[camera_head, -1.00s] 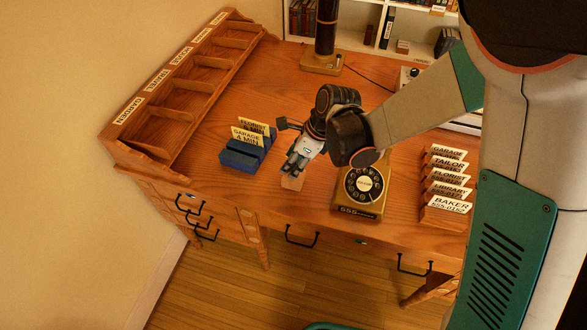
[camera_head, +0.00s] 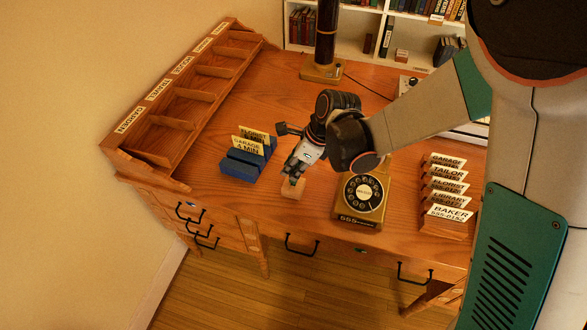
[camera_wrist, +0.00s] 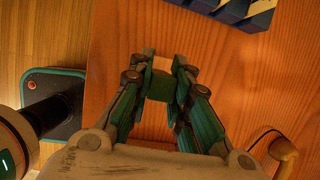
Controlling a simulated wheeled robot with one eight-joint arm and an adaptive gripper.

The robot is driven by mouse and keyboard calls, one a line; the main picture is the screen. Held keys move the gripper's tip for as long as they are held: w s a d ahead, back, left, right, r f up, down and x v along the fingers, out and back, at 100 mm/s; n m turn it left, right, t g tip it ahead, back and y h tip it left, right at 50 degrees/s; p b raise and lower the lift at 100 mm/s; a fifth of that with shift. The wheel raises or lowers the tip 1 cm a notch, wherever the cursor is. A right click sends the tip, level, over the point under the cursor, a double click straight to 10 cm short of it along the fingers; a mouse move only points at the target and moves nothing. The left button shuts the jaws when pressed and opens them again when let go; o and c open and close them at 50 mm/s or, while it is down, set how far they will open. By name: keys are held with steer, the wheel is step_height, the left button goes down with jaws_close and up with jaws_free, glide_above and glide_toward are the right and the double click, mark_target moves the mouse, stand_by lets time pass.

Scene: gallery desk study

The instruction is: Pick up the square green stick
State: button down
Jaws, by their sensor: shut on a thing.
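My gripper (camera_head: 293,181) points down at the front part of the desk, between the blue card holder and the telephone. It also shows in the wrist view (camera_wrist: 160,80), where its fingers are closed around a small green piece, which I take to be the square green stick (camera_wrist: 159,86). The fingers cover much of it. A small pale wooden block (camera_head: 292,191) sits right under the fingertips; a pale square face also shows just beyond them in the wrist view (camera_wrist: 162,63). I cannot tell whether the stick and block touch.
The blue card holder (camera_head: 240,170) is left of my gripper. The gold telephone (camera_head: 361,198) is close on the right. A wooden card rack (camera_head: 443,228) stands farther right, a lamp (camera_head: 322,70) behind. The desk's front edge is near; bare wood lies behind the card holder.

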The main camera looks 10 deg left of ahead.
step_height(320, 180, up, 19)
steer(key=p, duration=0.6)
steer(key=shift+s+f, duration=0.15)
